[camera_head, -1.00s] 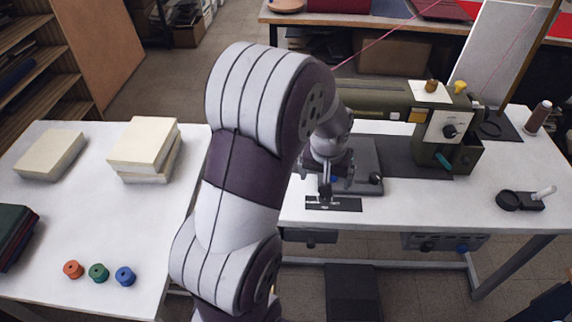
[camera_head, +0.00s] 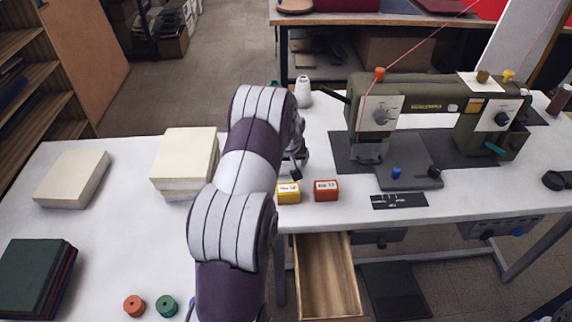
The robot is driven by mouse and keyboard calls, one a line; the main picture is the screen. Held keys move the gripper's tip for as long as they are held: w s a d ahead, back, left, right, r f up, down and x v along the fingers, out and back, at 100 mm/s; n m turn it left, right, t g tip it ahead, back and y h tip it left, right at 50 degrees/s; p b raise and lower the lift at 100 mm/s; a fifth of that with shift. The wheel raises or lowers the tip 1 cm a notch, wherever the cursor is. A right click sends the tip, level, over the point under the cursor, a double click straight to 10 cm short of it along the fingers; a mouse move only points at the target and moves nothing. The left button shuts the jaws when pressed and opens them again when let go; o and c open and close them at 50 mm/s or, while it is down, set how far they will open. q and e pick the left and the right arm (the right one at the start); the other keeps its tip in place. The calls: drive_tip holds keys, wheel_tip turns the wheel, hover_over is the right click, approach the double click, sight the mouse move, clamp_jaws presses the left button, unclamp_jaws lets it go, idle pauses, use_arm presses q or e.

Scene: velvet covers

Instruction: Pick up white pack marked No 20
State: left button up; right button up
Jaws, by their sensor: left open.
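I see no white pack marked No 20 in the head view; my left arm covers part of the table where it may be. A yellow pack (camera_head: 289,193) and an orange-red pack (camera_head: 326,191) with small white labels stand side by side near the sewing table's front left edge. Their labels are too small to read surely. My left gripper (camera_head: 296,170) is open, mostly hidden beside my arm, just above and behind the yellow pack. I cannot tell whether it touches anything. My right gripper is not in view.
An open, empty-looking wooden drawer (camera_head: 327,278) juts out below the table's front edge. The sewing machine (camera_head: 415,110) stands to the right, with a black plate (camera_head: 399,201) before it. A white thread cone (camera_head: 303,91) stands behind. Cream stacks (camera_head: 184,160) lie on the left table.

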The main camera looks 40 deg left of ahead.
use_arm(q)
drive_tip(key=shift+s+a, duration=0.15)
drive_tip(key=c, duration=1)
drive_tip(key=shift+r, duration=0.1)
drive_tip(key=shift+c, duration=0.2)
